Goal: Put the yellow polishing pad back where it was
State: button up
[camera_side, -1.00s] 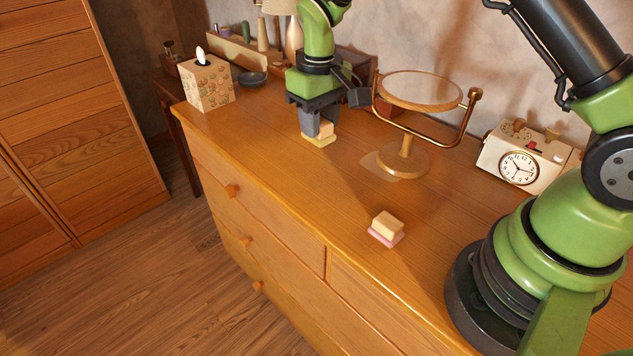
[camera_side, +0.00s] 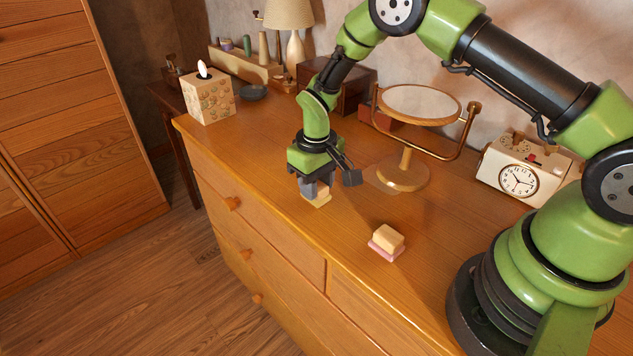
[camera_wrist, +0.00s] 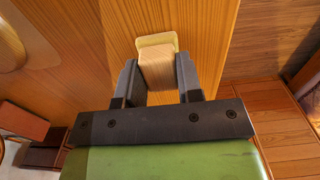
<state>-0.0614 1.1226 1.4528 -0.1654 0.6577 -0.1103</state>
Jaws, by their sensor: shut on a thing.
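The yellow polishing pad (camera_side: 321,201) has a light wooden block on top and a pale yellow base. My gripper (camera_side: 316,187) is shut on its block, at or just above the dresser top near the front edge; I cannot tell if the base touches the wood. In the wrist view the pad (camera_wrist: 157,41) shows its yellow rim beyond the wooden block, between the two fingers of my gripper (camera_wrist: 158,80). A second pad with a pink base (camera_side: 386,243) sits on the dresser, to the right and nearer the camera.
A round mirror on a stand (camera_side: 403,172) is behind and right of my gripper. A tissue box (camera_side: 208,97) stands at the left end, a clock radio (camera_side: 521,172) at right. The dresser top (camera_side: 262,150) is clear left of my gripper.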

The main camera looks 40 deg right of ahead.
jog(key=shift+f, duration=0.1)
jog(key=o, duration=0.9)
